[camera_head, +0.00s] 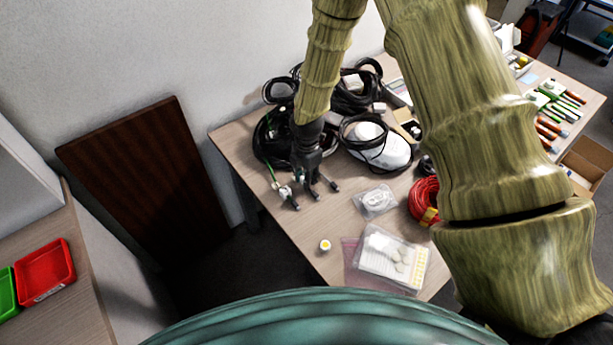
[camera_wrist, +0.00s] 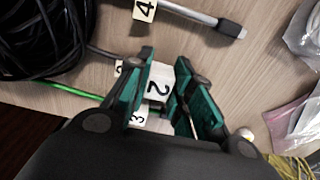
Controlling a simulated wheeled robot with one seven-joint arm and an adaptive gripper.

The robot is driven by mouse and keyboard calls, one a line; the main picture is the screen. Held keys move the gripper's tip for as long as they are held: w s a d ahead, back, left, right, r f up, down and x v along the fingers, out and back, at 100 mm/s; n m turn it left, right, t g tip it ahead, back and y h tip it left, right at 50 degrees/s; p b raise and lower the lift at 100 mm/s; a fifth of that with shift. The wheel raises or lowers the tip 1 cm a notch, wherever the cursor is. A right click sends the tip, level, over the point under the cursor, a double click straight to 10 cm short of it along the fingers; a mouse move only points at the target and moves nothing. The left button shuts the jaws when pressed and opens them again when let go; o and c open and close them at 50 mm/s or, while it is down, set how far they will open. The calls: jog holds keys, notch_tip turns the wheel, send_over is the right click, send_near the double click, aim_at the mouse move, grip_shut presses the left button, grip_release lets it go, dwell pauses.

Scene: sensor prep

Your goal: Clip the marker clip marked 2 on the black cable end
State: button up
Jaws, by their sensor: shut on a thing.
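My gripper (camera_wrist: 180,110) is closed around the white marker clip marked 2 (camera_wrist: 158,88), which sits between its teal pads. In the head view my gripper (camera_head: 308,182) points down over the near left part of the table. A dark grey cable (camera_wrist: 100,51) runs toward the clip from the left and passes behind the left finger; its end is hidden, so I cannot tell whether the clip is around it. A clip marked 4 (camera_wrist: 144,10) is on a grey cable end (camera_wrist: 215,22) at the top. A clip marked 3 (camera_wrist: 138,116) shows beside the left finger, near the green cable (camera_wrist: 60,116).
Another white label (camera_wrist: 120,68) is partly hidden behind the left finger. A black cable coil (camera_wrist: 45,35) lies left of the gripper. In the head view, a white device (camera_head: 385,150), a red cable coil (camera_head: 423,195) and plastic bags (camera_head: 376,201) are to the right.

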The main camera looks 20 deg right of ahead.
jog(key=shift+f, duration=0.6)
dwell(0.7)
jog(key=o, duration=0.9)
jog(key=shift+c, duration=0.2)
jog(key=shift+r, duration=0.1)
jog(key=shift+r+p, duration=2)
jog(key=shift+r, duration=0.95)
